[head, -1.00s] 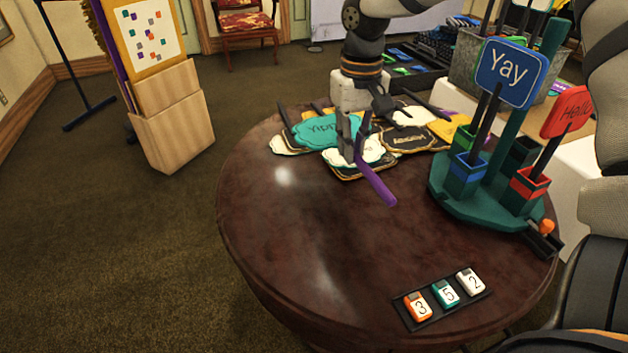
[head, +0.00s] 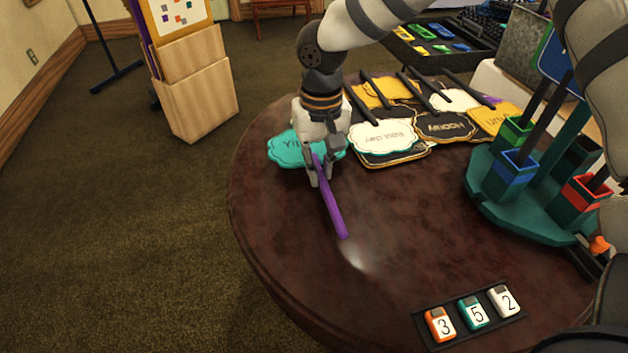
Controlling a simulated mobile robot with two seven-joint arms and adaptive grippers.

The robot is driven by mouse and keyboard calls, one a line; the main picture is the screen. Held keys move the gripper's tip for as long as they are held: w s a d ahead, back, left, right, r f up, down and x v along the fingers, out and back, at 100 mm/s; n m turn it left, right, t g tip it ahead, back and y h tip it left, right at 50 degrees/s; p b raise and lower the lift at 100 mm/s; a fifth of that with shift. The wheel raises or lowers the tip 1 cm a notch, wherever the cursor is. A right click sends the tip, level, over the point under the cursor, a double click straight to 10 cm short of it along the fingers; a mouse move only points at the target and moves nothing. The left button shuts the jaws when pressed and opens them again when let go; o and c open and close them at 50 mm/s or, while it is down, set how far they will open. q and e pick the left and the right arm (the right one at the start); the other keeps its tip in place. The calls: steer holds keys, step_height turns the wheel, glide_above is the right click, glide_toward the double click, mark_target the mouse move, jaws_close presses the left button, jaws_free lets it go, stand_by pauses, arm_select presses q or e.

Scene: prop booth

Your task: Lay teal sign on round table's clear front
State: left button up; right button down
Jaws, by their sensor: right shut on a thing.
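The teal sign (head: 285,150) has a scalloped edge, partly hidden lettering and a purple handle (head: 333,212). My right gripper (head: 318,178) is shut on the handle near the sign's face and covers part of it. The handle points toward the front of the round table (head: 300,245). The table's front and middle are bare dark wood.
Several signs, including a white one (head: 383,137) and a black one (head: 445,125), lie overlapped at the back. A green stand (head: 500,205) with coloured cups is on the right. A black tray (head: 427,328) with three numbered tags lies front right.

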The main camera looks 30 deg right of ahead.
mark_target(316, 192)
steer(key=f, duration=0.4)
steer(key=shift+w+a+b, duration=0.1)
steer(key=shift+a+b, duration=0.2)
steer(key=shift+a, duration=0.05)
arm_select(q)
steer(key=shift+s+f, duration=0.3)
arm_select(e)
steer(key=shift+r, duration=0.15)
steer(key=c, duration=1.6)
jaws_free()
arm_select(q)
steer(key=shift+w+r+p, duration=0.8)
steer(key=shift+w+r, duration=0.05)
steer(key=shift+r, duration=0.05)
arm_select(e)
step_height(316, 192, up, 12)
